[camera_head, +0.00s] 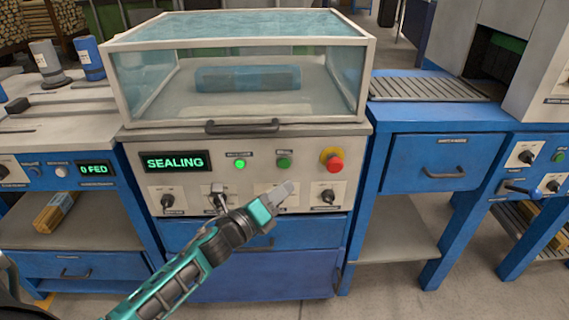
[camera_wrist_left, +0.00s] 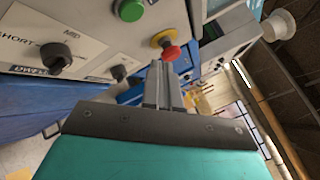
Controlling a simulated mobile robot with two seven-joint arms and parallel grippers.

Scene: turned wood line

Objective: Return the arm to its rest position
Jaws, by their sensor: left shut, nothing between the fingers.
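My left arm reaches in from the lower left in the head view. Its teal left gripper (camera_head: 287,188) is shut and empty, in front of the control panel of the sealing machine (camera_head: 225,190). The shut fingers (camera_wrist_left: 165,85) also show in the left wrist view, below the red emergency stop (camera_wrist_left: 170,52). The panel display (camera_head: 175,162) reads SEALING, and a green lamp (camera_head: 240,164) is lit. The glass lid (camera_head: 240,70) is down over a blue wrapped bundle (camera_head: 248,78). My right gripper is not in view.
A green button (camera_head: 284,162) and several dark knobs, one at the right (camera_head: 328,196), stick out of the panel close to my gripper. A blue drawer unit (camera_head: 425,163) stands at the right, a feeder bench (camera_head: 60,130) at the left. Free floor (camera_head: 465,285) shows at the lower right.

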